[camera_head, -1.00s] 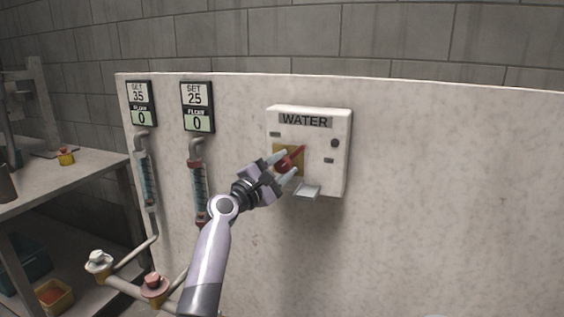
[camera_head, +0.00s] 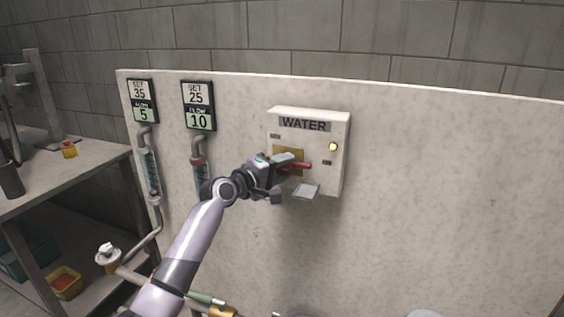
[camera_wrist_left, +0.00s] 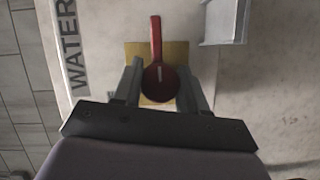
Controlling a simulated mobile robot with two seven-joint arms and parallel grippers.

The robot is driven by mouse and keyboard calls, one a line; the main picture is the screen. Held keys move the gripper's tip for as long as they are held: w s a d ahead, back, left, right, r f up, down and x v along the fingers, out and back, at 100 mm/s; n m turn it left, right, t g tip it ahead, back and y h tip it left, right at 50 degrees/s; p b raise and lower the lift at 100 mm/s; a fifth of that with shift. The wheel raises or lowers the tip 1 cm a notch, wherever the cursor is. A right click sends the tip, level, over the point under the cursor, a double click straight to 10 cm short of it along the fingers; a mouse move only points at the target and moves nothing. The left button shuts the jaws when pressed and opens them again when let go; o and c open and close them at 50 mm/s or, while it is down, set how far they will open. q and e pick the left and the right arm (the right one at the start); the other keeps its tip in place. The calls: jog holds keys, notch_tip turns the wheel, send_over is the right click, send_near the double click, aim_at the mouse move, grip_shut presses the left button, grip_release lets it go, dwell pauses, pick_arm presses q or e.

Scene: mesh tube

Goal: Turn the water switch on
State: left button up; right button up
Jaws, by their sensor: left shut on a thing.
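The white WATER box (camera_head: 312,126) is on the pale stone panel. Its red switch handle (camera_head: 302,166) points to the right in the head view, and the yellow plate behind it is partly hidden by my gripper. A lamp (camera_head: 333,146) on the box glows yellow. My left gripper (camera_head: 287,171) is at the switch. In the left wrist view its two fingers stand on either side of the round red knob (camera_wrist_left: 159,83), shut on it, with the handle sticking out beyond them. My right gripper is not in view.
Two flow displays hang at the left: one (camera_head: 141,101) reads SET 35, FLOW 5; the other (camera_head: 198,105) reads SET 25, FLOW 10. Pipes run below them. A small tray (camera_head: 306,191) juts out under the box. A bench (camera_head: 70,175) stands at far left.

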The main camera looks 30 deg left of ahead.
pick_arm(q)
jog(key=shift+d, duration=0.1)
dwell(0.5)
jog(key=o, duration=1)
jog(key=shift+o, duration=0.2)
jog(key=s+a, duration=0.1)
jog(key=s, duration=0.6)
jog(key=shift+r, duration=0.35)
jog(key=s+d+f+m+g, duration=0.2)
jog(key=s+d+f+m, duration=0.25)
jog(key=f, duration=0.45)
jog(key=s+d+f+m+g+y, duration=0.1)
jog(key=s+d+f+m, duration=0.25)
jog(key=s+f, duration=0.35)
jog(key=s+d+f+m+g, duration=0.25)
jog(key=s+d+f, duration=0.2)
jog(key=f, duration=0.55)
jog(key=s+d+f+m+p, duration=0.1)
jog(key=s+d+f+m, duration=0.4)
jog(key=s, duration=0.5)
jog(key=shift+s+d+f+m+g+h, duration=0.2)
jog(key=shift+s+d+m+g+h, duration=0.25)
jog(key=shift+d, duration=0.7)
